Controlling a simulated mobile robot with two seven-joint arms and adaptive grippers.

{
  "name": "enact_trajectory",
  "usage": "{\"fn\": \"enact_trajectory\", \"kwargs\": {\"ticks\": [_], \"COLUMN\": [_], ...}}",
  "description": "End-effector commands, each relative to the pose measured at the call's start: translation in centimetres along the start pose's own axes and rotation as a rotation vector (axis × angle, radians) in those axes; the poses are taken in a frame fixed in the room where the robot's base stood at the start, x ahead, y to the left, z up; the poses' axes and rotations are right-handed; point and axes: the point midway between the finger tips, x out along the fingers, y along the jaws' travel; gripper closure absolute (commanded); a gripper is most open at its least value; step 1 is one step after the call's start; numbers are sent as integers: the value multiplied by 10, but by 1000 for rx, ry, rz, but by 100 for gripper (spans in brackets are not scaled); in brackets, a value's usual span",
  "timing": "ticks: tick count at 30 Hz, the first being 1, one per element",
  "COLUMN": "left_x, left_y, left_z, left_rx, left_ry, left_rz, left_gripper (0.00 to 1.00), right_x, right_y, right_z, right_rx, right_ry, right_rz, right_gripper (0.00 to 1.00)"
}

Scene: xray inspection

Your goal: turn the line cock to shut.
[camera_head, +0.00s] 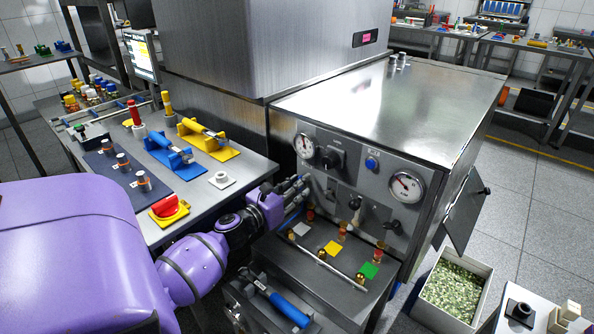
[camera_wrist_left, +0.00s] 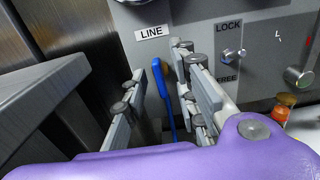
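The line cock (camera_wrist_left: 161,85) is a blue lever just below the LINE label (camera_wrist_left: 152,32) in the left wrist view. It stands near upright, tilted slightly, and its lower end runs down behind my gripper. My left gripper (camera_wrist_left: 160,100) is open, with one finger on each side of the lever. A gap shows on the left; the right finger is close to the lever, and I cannot tell if they touch. In the head view my left gripper (camera_head: 297,189) is at the left of the steel panel (camera_head: 340,180) and hides the cock. My right gripper is not in view.
The panel carries two round gauges (camera_head: 406,187), knobs and a LOCK/FREE switch (camera_wrist_left: 232,55). A shelf with coloured squares (camera_head: 332,248) lies below it. A side table (camera_head: 222,182) with blue and yellow clamps stands left. A steel wall is close left of the gripper.

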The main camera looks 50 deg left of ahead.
Motion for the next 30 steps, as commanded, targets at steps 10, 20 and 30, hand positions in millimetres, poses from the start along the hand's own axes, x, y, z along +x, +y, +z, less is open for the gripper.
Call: {"fn": "enact_trajectory", "kwargs": {"ticks": [10, 20, 30], "left_x": [1, 1, 1], "left_y": [0, 0, -1], "left_z": [0, 0, -1], "left_rx": [0, 1, 87], "left_ry": [1, 1, 1], "left_rz": [0, 0, 0], "left_gripper": [84, 100, 100], "right_x": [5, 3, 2], "right_y": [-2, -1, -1], "right_z": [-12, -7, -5], "right_rx": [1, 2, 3], "right_ry": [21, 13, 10], "right_rz": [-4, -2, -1], "right_gripper": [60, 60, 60]}}
